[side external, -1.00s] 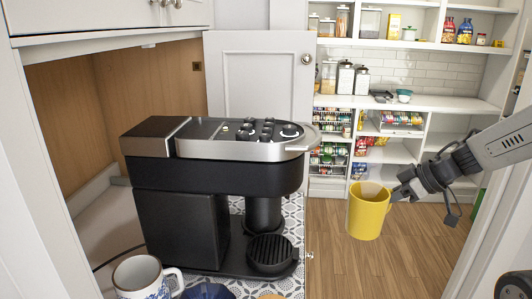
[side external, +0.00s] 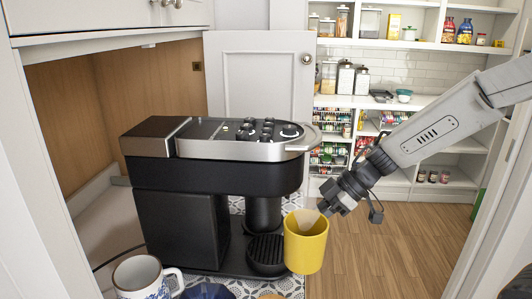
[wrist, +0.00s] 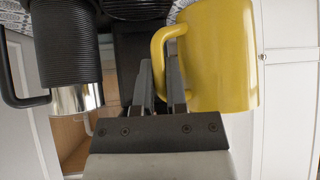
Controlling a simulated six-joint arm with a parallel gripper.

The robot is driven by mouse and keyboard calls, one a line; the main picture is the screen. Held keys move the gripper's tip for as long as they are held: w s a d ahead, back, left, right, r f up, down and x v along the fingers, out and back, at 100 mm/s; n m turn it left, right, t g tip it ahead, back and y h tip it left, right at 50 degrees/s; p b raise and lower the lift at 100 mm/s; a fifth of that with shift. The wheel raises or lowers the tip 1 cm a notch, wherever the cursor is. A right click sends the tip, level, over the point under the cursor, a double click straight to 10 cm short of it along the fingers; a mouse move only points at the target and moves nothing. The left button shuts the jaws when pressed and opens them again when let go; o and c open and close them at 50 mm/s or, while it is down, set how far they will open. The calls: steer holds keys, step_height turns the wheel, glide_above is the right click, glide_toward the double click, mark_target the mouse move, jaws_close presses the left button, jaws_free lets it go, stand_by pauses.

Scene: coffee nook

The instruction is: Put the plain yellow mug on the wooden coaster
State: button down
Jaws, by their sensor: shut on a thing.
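The plain yellow mug (side external: 306,245) hangs upright in the air in front of the coffee machine's right side. My gripper (side external: 327,207) reaches it from the upper right. In the wrist view the mug (wrist: 222,60) is at the right of the fingers, and its handle runs down between my gripper's fingers (wrist: 160,85), which are shut on it. A thin tan-brown sliver at the bottom edge of the side view looks like the wooden coaster (side external: 270,297); most of it is cut off by the frame.
A black coffee machine (side external: 215,180) stands left of the mug. A white mug with blue pattern (side external: 140,277) and a dark blue object (side external: 208,291) are at the bottom left. A black ribbed vessel (wrist: 68,40) with a handle is left of the fingers in the wrist view.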

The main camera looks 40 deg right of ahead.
steer(key=a+f+n+g+y, duration=0.1)
steer(key=a+f+n+g, duration=0.1)
steer(key=a, duration=0.8)
steer(key=shift+w+f+n+g, duration=0.25)
steer(key=shift+w+n+g, duration=0.25)
steer(key=shift+n, duration=0.5)
steer(key=shift+a, duration=0.1)
steer(key=shift+f, duration=2.55)
steer(key=shift+f, duration=0.15)
steer(key=c, duration=0.7)
jaws_free()
steer(key=shift+s, duration=0.1)
steer(key=shift+o, duration=0.2)
steer(key=shift+r, duration=0.2)
steer(key=v, duration=1.2)
steer(key=shift+f, duration=0.1)
